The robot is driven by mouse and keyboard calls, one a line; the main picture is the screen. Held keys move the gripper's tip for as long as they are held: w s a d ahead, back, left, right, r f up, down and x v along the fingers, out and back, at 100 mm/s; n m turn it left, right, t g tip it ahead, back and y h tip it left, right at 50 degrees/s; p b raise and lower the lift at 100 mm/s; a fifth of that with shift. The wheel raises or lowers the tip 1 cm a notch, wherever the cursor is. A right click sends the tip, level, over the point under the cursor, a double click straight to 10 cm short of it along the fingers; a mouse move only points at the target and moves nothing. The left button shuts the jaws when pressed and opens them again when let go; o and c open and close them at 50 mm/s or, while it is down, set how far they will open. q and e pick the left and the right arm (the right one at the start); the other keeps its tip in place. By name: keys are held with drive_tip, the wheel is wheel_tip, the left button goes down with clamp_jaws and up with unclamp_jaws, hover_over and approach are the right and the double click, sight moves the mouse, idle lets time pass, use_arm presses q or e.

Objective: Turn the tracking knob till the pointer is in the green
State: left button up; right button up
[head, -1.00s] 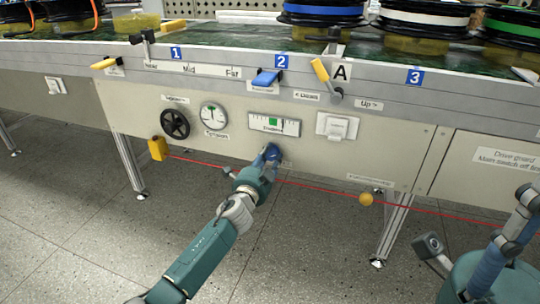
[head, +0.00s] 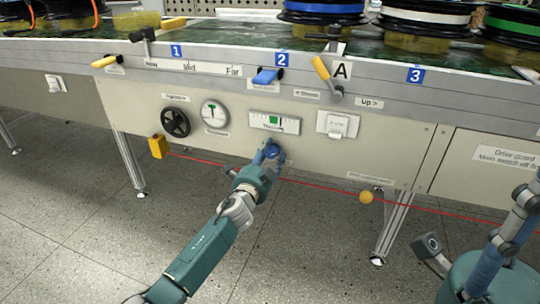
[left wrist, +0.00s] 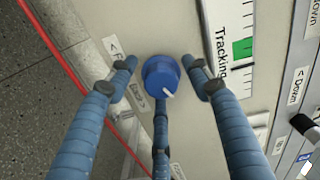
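The tracking knob (left wrist: 160,76) is a round blue knob with a white mark on its face; it sits on the beige panel. In the head view the knob (head: 272,152) is partly hidden by my left gripper (head: 265,156). In the left wrist view the blue fingers of my left gripper (left wrist: 159,64) stand around the knob, with small gaps at both sides; the third finger is below it. My right gripper (head: 478,218) is at lower right, fingers apart and empty.
A red cord (head: 320,187) with a yellow ball (head: 366,197) runs across below the knob. A black handwheel (head: 175,121), a round dial (head: 214,113) and a white switch (head: 338,124) are on the same panel. Levers line the bench edge above.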

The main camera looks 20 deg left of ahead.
use_arm(q)
drive_tip(key=shift+s, duration=0.1)
drive_tip(key=s, duration=1.1)
drive_tip(key=shift+s+a, duration=0.2)
drive_tip(key=shift+s, duration=0.2)
